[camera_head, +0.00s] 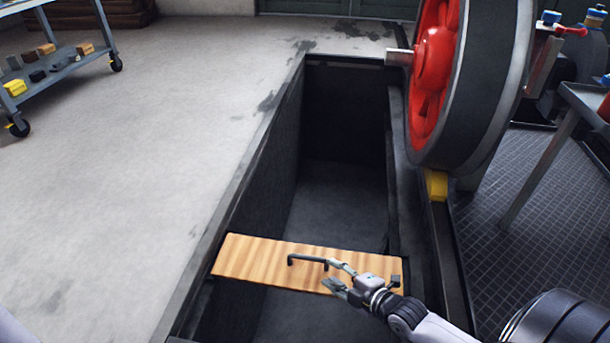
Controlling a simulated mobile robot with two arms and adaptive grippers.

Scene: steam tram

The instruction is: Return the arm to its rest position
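My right arm comes in from the bottom right, and my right gripper (330,274) is over the wooden plank (250,258). Its two fingers are spread apart, with no object visible between them. A dark bent bar or handle (306,259) is on the plank, just left of the upper fingertip. I cannot tell whether the fingertip touches it. A small dark piece (395,281) shows at the plank's right end, beside the gripper's wrist. My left gripper is out of view.
The plank spans a deep pit (335,190). A large red and black wheel (485,90) stands right of it, with a yellow block (436,184) below. A workbench (560,135) is at right. A wheeled cart (75,62) with small items stands upper left. The left floor is clear.

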